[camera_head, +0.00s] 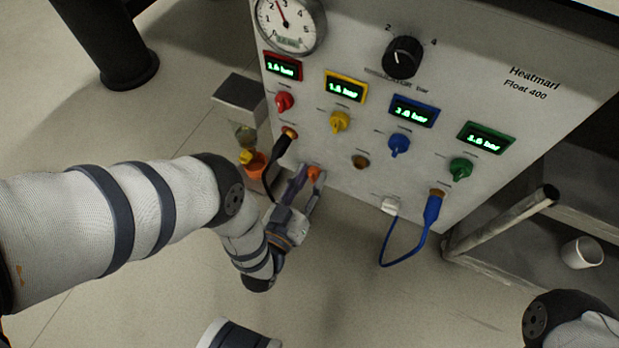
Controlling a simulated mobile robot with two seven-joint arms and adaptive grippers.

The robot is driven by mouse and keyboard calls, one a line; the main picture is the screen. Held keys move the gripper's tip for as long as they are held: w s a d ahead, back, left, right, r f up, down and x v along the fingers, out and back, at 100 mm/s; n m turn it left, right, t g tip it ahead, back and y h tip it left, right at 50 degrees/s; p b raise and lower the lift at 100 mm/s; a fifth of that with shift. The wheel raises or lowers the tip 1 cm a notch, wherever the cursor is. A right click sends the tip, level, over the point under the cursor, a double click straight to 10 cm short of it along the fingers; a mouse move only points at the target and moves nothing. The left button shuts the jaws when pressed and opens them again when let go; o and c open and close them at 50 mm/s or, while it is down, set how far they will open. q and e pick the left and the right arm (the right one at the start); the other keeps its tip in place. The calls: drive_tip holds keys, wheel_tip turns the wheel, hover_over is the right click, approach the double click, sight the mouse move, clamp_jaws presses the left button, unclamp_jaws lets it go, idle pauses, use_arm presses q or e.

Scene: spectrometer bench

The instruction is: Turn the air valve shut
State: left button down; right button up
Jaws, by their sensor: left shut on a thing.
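The grey panel (480,85) marked "Heatmarl Float 400" faces me. A small orange knob (315,172), which looks like the air valve, sits low on it at the left. My left gripper (310,175) comes up from below, and its fingers are closed around the knob, hiding part of it. I cannot tell from this view how far the knob is turned. The round gauge (288,22) at the top left has a red needle pointing a little left of straight up.
Red (284,102), yellow (340,121), blue (399,145) and green (460,168) knobs sit under lit displays. A black cable (279,152) hangs close beside my left gripper. A blue cable (386,250) loops lower right. A white cup (582,252) lies on the shelf at right.

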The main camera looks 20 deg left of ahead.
use_arm(q)
drive_tip(key=n, duration=0.3)
drive_tip(key=shift+a+n, duration=0.1)
drive_tip(key=shift+n, duration=0.2)
drive_tip(key=shift+f+n, duration=0.2)
drive_tip(key=shift+n, duration=5.3)
drive_tip(key=c, duration=1.2)
unclamp_jaws()
drive_tip(key=shift+c, duration=0.2)
